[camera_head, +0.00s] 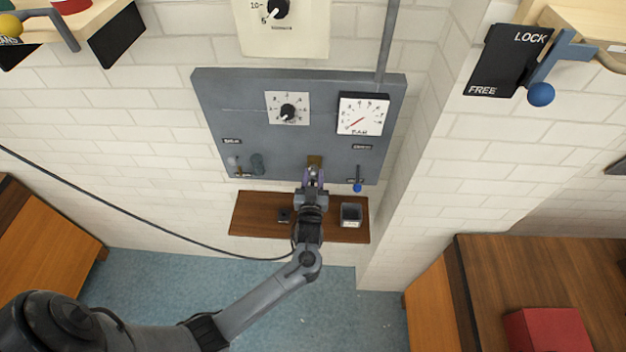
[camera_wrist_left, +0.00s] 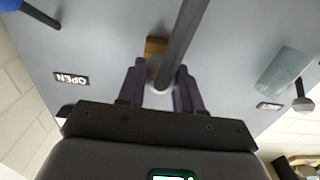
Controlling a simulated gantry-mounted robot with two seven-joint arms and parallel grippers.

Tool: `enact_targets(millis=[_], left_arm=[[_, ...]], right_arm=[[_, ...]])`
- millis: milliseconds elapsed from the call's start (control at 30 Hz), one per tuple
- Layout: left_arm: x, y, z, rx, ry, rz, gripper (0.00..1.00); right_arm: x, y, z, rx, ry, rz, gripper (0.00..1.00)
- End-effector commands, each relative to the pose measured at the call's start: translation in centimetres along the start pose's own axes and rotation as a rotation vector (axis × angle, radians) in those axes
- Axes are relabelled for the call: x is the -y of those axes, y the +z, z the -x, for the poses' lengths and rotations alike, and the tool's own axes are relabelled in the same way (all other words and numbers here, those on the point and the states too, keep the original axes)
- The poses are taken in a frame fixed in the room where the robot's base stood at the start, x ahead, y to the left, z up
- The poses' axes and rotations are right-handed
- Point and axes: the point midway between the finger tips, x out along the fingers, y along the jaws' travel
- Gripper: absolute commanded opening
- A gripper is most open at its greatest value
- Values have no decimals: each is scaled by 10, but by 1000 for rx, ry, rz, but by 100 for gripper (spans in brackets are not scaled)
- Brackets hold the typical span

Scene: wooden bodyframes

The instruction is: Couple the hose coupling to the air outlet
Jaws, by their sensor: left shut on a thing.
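My left gripper (camera_head: 313,176) is at the lower edge of the grey wall panel (camera_head: 220,110). In the left wrist view its two purple fingers (camera_wrist_left: 160,72) are shut on a grey hose coupling (camera_wrist_left: 157,84). A dark grey hose (camera_wrist_left: 186,32) runs from it across the view. The hose partly covers the outlet, and I cannot tell whether the two touch. My right gripper is not in view.
A blue-tipped lever (camera_head: 357,187) hangs right of the gripper. A grey-green cylinder (camera_head: 257,163) is on the panel to the left. A wooden shelf (camera_head: 250,222) below carries a dark open box (camera_head: 351,214). A black hose (camera_head: 130,213) sweeps in from the left.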

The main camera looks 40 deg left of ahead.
Motion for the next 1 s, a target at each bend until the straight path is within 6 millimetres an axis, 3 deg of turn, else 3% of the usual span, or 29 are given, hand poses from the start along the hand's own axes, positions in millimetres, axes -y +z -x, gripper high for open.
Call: enact_targets(millis=[133,167,333,733,1000], left_arm=[[0,0,-4,-2,-1,1,0],[0,-1,-4,-1,-1,0,39],[0,-1,-3,-1,0,0,65],[0,1,3,1,1,-1,65],[0,2,41,1,1,3,65]], right_arm=[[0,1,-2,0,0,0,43],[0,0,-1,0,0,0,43],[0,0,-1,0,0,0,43],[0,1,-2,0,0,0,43],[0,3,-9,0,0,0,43]])
